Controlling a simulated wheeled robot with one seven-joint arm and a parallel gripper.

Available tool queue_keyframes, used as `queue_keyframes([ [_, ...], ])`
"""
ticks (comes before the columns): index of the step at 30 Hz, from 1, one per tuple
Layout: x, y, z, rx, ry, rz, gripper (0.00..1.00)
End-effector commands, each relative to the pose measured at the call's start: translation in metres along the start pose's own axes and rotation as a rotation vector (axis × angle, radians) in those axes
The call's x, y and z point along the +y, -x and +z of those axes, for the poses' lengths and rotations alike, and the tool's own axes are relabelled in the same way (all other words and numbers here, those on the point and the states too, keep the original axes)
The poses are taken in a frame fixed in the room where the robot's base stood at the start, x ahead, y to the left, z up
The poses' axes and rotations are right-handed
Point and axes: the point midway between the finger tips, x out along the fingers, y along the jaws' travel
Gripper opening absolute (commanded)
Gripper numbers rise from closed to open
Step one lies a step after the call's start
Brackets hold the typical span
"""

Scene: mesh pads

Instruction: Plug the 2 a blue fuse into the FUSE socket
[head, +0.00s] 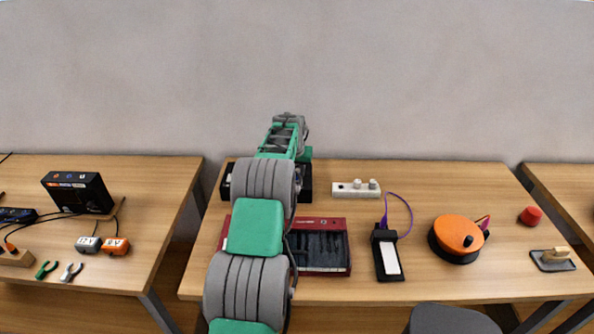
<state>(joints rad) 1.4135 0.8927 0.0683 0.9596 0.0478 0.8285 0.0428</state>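My arm reaches from the bottom of the head view up over the middle table, and its upper links end above the back edge. My gripper's fingers are hidden behind my arm, so I cannot see whether they hold anything. A black unit (305,186) lies at the back of the table, under and behind my arm, mostly covered. No FUSE label can be read on it. A red case (335,224) with dark slots inside lies in front of it, its left part covered by my arm. No blue fuse can be made out.
A white strip with round knobs (356,189) lies right of the black unit. Further right are a black device with a pale panel (388,255), an orange round case (456,235) and a red cylinder (530,216). The left table (150,190) stands across a gap.

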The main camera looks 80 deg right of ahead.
Motion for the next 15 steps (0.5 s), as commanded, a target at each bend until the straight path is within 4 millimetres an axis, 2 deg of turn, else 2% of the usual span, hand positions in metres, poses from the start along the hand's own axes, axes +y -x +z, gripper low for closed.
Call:
queue_keyframes([
  [15,0.0,-0.013,0.005,0.001,0.0,0.0,0.0],
])
